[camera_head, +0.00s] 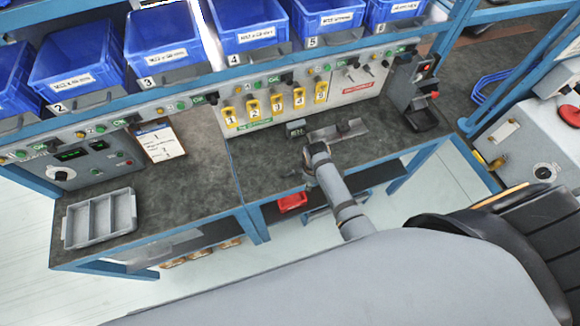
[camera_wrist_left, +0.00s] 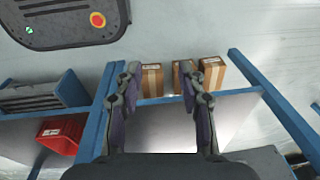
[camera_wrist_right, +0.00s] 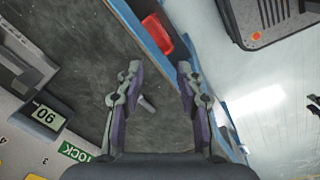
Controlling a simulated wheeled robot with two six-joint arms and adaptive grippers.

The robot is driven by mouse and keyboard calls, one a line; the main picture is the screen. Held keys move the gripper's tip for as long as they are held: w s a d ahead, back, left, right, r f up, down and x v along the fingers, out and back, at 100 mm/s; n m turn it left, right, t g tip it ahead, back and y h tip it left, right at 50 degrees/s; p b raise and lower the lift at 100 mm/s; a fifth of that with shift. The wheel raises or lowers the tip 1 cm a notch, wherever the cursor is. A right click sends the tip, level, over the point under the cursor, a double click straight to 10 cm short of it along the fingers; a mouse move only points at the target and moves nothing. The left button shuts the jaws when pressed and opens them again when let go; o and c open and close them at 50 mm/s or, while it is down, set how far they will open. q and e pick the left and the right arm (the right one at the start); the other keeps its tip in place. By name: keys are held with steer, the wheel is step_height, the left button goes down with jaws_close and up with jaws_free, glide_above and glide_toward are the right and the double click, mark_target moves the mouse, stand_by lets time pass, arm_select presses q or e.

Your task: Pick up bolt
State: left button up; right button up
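A small grey, rod-like piece that looks like the bolt (camera_wrist_right: 147,103) lies on the dark bench top in the right wrist view, seen between the fingers of my right gripper (camera_wrist_right: 158,75). The gripper is open and empty above it; I cannot tell the exact height. In the head view my right gripper (camera_head: 308,162) is over the bench near its front edge, and the bolt cannot be made out there. My left gripper (camera_wrist_left: 160,80) is open and empty, off the bench. It faces a lower shelf with cardboard boxes (camera_wrist_left: 152,80) and is outside the head view.
A digital readout (camera_wrist_right: 46,115) and a grey fixture (camera_head: 340,130) stand behind the right gripper. A red bin (camera_head: 292,202) sits below the bench's front edge. A grey divided tray (camera_head: 100,218) is at the left. Blue bins (camera_head: 160,40) line the back.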

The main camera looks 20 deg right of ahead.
steer(key=w+a+r+n+g+p, duration=0.1)
steer(key=w+a+r+n+p, duration=0.1)
steer(key=w+a+r+n, duration=0.4)
steer(key=n+b, duration=0.1)
steer(key=b, duration=0.5)
glide_above(289, 173)
step_height(289, 173, down, 4)
steer(key=shift+s+r, duration=0.1)
steer(key=shift+s, duration=0.05)
step_height(289, 173, down, 6)
steer(key=b, duration=0.7)
steer(key=shift+r+b, duration=0.15)
steer(key=shift+b, duration=0.2)
arm_select(q)
step_height(289, 173, down, 11)
steer(key=s, duration=0.1)
steer(key=shift+d, duration=0.15)
arm_select(e)
steer(key=shift+r, duration=0.25)
steer(key=shift+c, duration=0.3)
jaws_close()
